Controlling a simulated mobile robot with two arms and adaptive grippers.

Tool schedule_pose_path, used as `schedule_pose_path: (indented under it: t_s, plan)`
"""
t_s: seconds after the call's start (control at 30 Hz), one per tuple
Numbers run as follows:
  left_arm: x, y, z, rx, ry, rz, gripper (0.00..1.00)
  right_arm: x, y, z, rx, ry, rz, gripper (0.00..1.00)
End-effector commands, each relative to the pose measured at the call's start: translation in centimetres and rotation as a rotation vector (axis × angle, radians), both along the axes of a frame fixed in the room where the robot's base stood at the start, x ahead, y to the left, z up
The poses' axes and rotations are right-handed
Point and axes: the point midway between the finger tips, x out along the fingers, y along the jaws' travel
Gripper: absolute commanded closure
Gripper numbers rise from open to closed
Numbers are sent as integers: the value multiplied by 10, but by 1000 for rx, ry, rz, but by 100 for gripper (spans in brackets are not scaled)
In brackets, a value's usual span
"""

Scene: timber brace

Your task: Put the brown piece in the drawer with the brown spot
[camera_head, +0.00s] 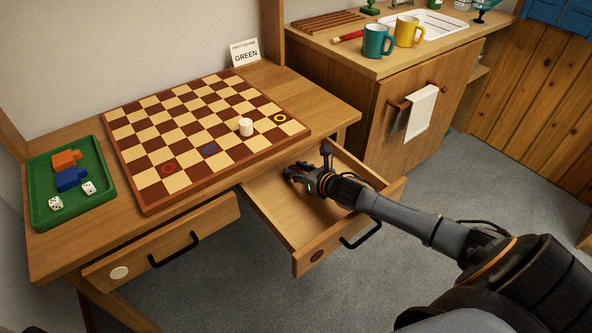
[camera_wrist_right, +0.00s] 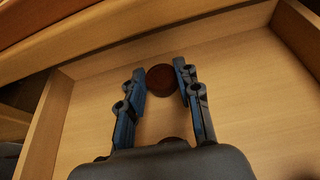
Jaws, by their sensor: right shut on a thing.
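The right drawer (camera_head: 285,215) of the desk is pulled open, with a brown spot (camera_head: 317,256) on its front. My right gripper (camera_head: 291,173) is inside this drawer's outline, near its back. In the right wrist view my right gripper (camera_wrist_right: 161,72) is shut on the round brown piece (camera_wrist_right: 161,80), with the drawer's pale floor (camera_wrist_right: 245,90) behind it. I cannot tell whether the piece touches the floor. It is hidden by the gripper in the head view. My left gripper is not in view.
The left drawer (camera_head: 165,245) has a white spot (camera_head: 119,273). A checkerboard (camera_head: 190,135) with a white piece (camera_head: 246,127) and a green tray (camera_head: 40,216) stand on the desk. A counter with a teal mug (camera_head: 376,41) and a yellow mug (camera_head: 408,31) stands behind.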

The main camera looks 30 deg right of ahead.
Motion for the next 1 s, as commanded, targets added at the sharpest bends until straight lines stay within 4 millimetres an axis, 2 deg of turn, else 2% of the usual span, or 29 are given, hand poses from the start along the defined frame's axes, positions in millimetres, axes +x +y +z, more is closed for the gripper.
schedule_pose_path:
  t_s: [0.03, 0.07, 0.17, 0.57, 0.8, 1.0]
  plan:
    - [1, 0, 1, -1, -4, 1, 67, 0, 0, -1, 0, 0, 0, 83]
    - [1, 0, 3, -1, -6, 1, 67, 0, 0, -1, 0, 0, 0, 63]
    - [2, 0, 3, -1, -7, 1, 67, 0, 0, -1, 0, 0, 0, 44]
    - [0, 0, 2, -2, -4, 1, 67, 0, 0, 4, 0, 0, 0, 44]
    - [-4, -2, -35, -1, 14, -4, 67, -37, -3, 18, -2, 4, 1, 44]
    - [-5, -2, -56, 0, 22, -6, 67, -61, -6, 28, -1, 2, -1, 44]
